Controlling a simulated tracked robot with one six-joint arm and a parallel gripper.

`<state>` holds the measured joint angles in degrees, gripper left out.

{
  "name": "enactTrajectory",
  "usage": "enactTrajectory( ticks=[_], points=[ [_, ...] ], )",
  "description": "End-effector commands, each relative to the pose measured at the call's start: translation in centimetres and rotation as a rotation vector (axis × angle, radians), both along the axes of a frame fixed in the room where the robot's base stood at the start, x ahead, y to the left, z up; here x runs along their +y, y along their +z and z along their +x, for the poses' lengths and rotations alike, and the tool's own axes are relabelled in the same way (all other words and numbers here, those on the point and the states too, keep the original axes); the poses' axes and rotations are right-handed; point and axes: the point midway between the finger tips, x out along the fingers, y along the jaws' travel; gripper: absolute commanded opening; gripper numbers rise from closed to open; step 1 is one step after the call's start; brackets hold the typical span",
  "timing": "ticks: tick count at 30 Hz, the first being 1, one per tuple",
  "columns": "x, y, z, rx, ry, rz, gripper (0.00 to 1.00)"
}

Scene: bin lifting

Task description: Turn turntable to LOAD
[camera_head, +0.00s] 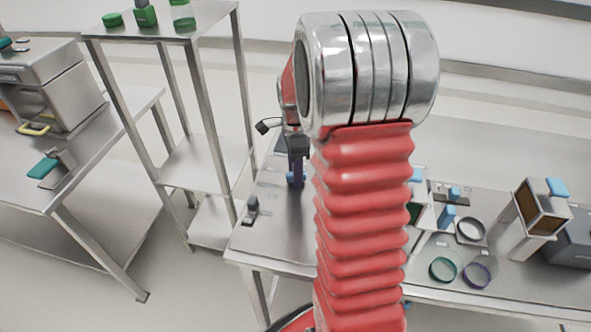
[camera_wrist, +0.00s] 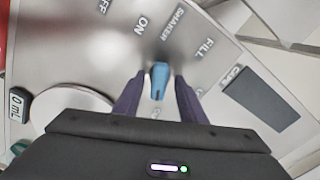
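A blue knob (camera_wrist: 159,80) on a metal panel shows in the wrist view, with FILL printed to its upper right. My gripper (camera_wrist: 159,82) has two purple fingers spread on either side of the knob, with gaps showing between, so it is open. Depth between fingertips and knob is hard to judge. A pale round disc (camera_wrist: 85,101) at left is partly hidden by my gripper body; I cannot tell if it is the turntable. No LOAD label is readable. In the head view, my gripper (camera_head: 296,178) is over the table, partly behind my red arm.
The panel (camera_wrist: 75,60) also carries SHAKER, ON and a partly cut-off label, plus a 0 mL display (camera_wrist: 17,105) and a dark rectangle (camera_wrist: 261,98). In the head view, several dishes and devices stand on the table (camera_head: 500,290) at right; a metal shelf (camera_head: 200,165) stands at left.

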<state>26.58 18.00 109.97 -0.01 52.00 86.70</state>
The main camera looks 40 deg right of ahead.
Motion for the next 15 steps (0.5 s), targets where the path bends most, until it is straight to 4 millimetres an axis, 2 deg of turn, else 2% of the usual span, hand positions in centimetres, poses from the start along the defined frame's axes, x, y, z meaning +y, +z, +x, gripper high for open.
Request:
enactTrajectory(
  ticks=[4,15],
  points=[
    [0.02,0.02,0.00,0.000,0.000,0.000,0.38],
    [0.04,0.05,0.02,0.000,0.001,0.000,0.12]
  ],
)
